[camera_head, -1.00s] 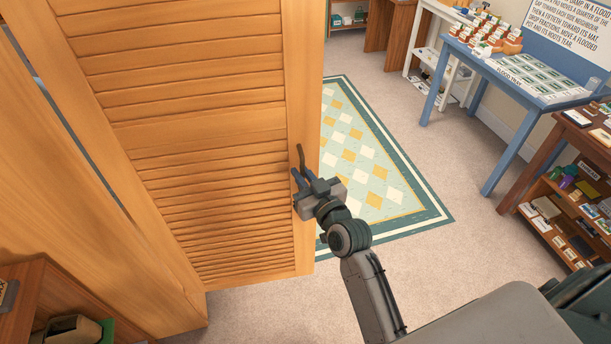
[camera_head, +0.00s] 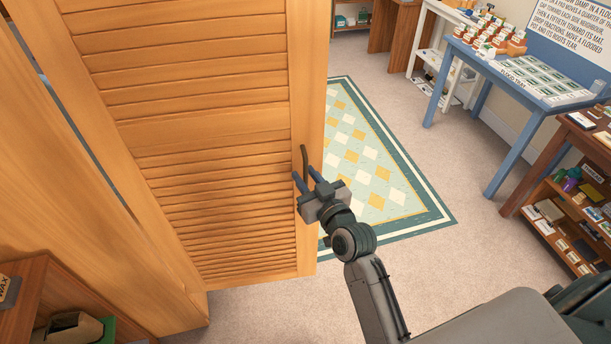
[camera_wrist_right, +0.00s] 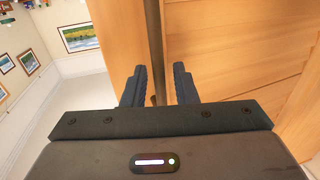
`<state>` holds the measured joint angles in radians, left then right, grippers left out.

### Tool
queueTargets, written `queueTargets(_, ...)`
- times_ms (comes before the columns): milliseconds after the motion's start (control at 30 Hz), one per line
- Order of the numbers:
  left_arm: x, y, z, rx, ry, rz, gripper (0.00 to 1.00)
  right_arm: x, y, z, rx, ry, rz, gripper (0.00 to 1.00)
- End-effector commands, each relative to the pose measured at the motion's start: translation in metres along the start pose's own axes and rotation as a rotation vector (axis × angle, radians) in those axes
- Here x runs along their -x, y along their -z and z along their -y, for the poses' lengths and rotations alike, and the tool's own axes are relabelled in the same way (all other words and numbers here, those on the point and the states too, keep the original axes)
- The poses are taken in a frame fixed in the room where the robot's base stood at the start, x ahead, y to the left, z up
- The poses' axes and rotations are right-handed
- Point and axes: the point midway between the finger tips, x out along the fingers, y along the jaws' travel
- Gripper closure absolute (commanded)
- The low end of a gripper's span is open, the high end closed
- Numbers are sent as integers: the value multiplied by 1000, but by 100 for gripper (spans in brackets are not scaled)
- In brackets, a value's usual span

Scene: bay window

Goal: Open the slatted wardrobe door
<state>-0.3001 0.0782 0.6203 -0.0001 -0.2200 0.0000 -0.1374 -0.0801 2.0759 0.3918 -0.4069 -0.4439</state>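The slatted wardrobe door (camera_head: 200,120) is light orange wood with horizontal slats and fills the left-middle of the head view. It stands out over the carpet, with its free edge in front of the rug. A dark upright bar handle (camera_head: 304,157) is on its edge stile; the handle also shows in the wrist view (camera_wrist_right: 154,40). My right gripper (camera_head: 307,177) is at the handle's lower part. Its two fingers (camera_wrist_right: 159,78) are apart, one on each side of the handle, with a visible gap on the right. My left gripper is out of view.
A flat wood panel (camera_head: 70,200) stands left of the door. A low brown shelf (camera_head: 25,300) is at bottom left. A patterned rug (camera_head: 372,160) lies behind the door. A blue table (camera_head: 520,85) and a brown shelf unit (camera_head: 570,205) stand right. Carpet between is clear.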

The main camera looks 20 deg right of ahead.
Motion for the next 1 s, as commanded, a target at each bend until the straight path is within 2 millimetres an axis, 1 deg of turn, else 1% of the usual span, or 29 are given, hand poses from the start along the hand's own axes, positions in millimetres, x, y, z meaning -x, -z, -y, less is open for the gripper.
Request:
queueTargets(100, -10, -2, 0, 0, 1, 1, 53, 20, -4, 0, 1, 0, 2, 74)
queueTargets(300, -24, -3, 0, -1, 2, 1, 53, 62, -5, 0, 3, 0, 2, 74)
queueTargets(400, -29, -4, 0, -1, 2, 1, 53, 79, -3, 0, 2, 0, 0, 74)
queueTargets(500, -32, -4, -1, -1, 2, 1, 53, 91, -2, 0, 2, 0, 0, 74)
queueTargets(600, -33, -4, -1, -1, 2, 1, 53, 98, -1, 0, 2, 0, -1, 74)
queueTargets(700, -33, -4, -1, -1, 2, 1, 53, 101, 0, 0, 1, 0, -1, 74)
queueTargets(1000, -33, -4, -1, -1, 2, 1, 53, 101, 0, 0, 1, 0, -1, 74)
